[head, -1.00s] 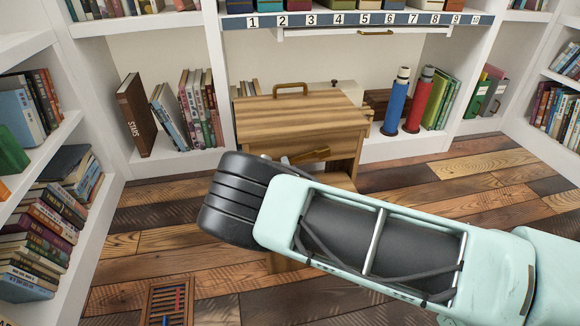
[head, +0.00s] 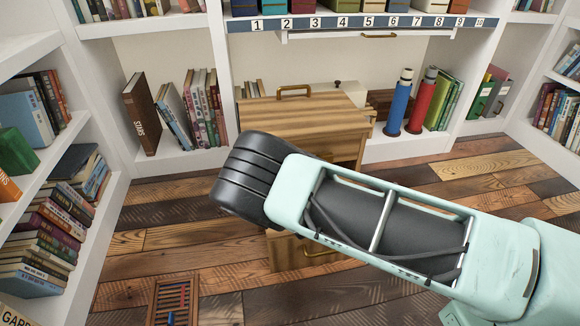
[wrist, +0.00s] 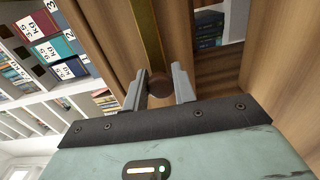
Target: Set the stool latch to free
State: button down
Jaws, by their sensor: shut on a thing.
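The wooden stool (head: 305,117), a striped step piece with a brass handle on top, stands at the centre of the head view, partly hidden by my arm. In the wrist view, a brass-coloured latch bar (wrist: 150,35) runs along the wood and ends in a round dark brown knob (wrist: 160,86). My gripper (wrist: 159,78) has its two grey fingers on either side of this knob, shut on it. In the head view my arm hides the latch and the fingers. The latch's setting cannot be read.
White shelves with books (head: 40,240) flank the left. A blue bottle (head: 397,105) and a red bottle (head: 421,103) stand on the low shelf behind the stool. A small slatted wooden rack (head: 172,302) lies on the floor at front left. The right floor is clear.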

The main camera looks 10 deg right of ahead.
jog(key=c, duration=1.2)
grip_release()
jog(key=shift+s, duration=0.1)
jog(key=s+p, duration=0.5)
jog(key=s, duration=1.2)
jog(key=shift+s+p, duration=0.15)
jog(key=shift+p, duration=0.25)
